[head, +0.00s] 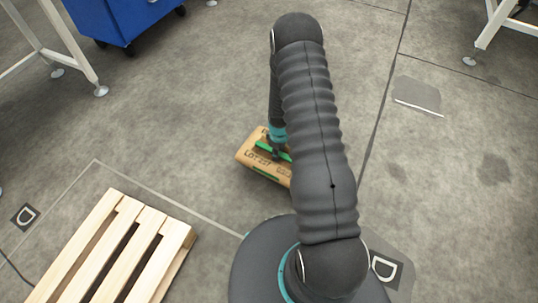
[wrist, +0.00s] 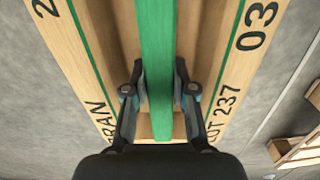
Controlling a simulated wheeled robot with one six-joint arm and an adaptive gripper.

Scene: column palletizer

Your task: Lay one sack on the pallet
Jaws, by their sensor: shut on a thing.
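A tan sack (head: 257,170) with a green band and dark lot lettering shows in the head view, left of my arm and partly hidden behind it. In the wrist view the sack (wrist: 88,50) fills the middle, with a raised green strip along its centre. My gripper (wrist: 159,88) has one finger on each side of this strip and is shut on it. The gripper also shows small in the head view (head: 275,150), above the sack. I cannot tell whether the sack touches the floor. The wooden pallet (head: 122,246) lies at lower left in the head view, its visible slats bare.
A blue wheeled cart (head: 120,22) and a white-legged table (head: 70,45) stand at upper left. Another white-legged frame (head: 490,30) stands at upper right. Floor between sack and pallet is clear, crossed by a painted line. A flat grey plate (head: 417,95) lies at right.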

